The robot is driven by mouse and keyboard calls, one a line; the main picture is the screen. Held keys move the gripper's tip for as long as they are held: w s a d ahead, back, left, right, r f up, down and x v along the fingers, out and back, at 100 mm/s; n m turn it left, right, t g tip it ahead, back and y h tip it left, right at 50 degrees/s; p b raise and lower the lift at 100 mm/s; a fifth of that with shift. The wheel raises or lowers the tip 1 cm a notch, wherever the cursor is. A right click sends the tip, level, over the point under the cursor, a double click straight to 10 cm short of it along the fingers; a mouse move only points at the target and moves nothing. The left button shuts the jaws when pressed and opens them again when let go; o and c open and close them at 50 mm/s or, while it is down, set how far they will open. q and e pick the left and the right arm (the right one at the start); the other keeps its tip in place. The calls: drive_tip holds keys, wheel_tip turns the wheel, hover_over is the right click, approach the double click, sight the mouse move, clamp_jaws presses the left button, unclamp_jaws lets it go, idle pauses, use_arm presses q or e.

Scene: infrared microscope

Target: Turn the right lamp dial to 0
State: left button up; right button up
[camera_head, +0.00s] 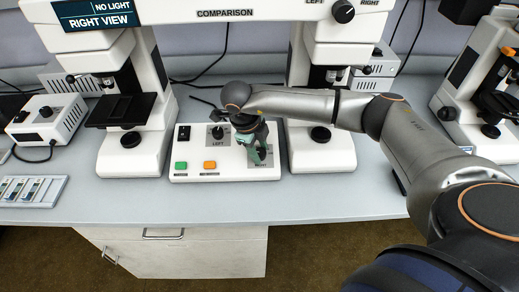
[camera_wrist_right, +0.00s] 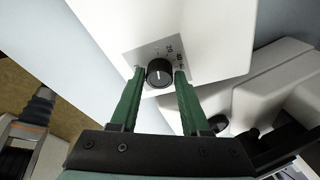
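The right lamp dial (camera_wrist_right: 159,73) is a round black knob with a white pointer mark, on a grey scale plate marked RIGHT on the white control box (camera_head: 185,150). In the right wrist view the mark points roughly toward the top of the picture, left of the printed 20. My right gripper (camera_head: 262,156) is over this dial and hides most of it in the head view. In the wrist view its green fingers (camera_wrist_right: 160,76) stand on either side of the knob, with narrow gaps showing. My left gripper is not in view.
The left lamp dial (camera_head: 212,131) sits beside my right gripper. The box also has a green button (camera_head: 182,165) and an orange button (camera_head: 210,165). Microscope stands (camera_head: 133,150) flank the box. A screen (camera_head: 95,15) reads NO LIGHT, RIGHT VIEW.

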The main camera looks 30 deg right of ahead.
drive_tip(key=o, duration=0.4)
drive_tip(key=shift+c, duration=0.2)
drive_tip(key=v, duration=1.2)
drive_tip(key=shift+r, duration=0.3)
drive_tip(key=shift+s+a, duration=0.1)
drive_tip(key=shift+a, duration=0.05)
